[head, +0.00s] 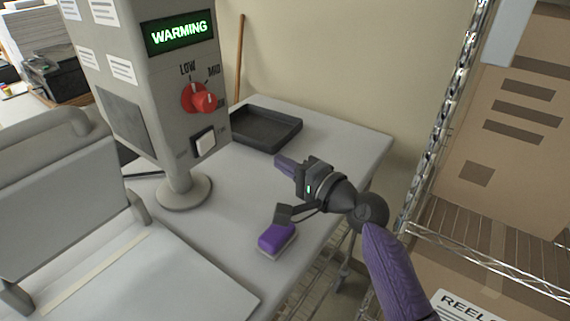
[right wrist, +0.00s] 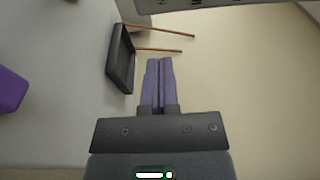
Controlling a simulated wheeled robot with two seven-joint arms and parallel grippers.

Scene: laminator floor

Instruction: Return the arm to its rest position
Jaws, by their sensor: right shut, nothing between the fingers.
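My right gripper (head: 285,166) is shut and empty, held over the right part of the grey table (head: 340,139). Its purple fingers also show pressed together in the right wrist view (right wrist: 159,85). The control box (head: 150,75) of the laminator stands to its left, with a green "WARMING" display (head: 180,32), a red knob (head: 199,98) and a white rocker switch (head: 204,142). The knob's pointer marking is too small to read surely. My left gripper is out of view.
A black tray (head: 291,137) lies at the table's back, beyond the gripper. A purple block with a pale base (head: 277,239) lies near the front edge. A wire rack (head: 433,130) with cardboard boxes (head: 530,95) stands close on the right. A wooden stick (head: 240,60) leans at the wall.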

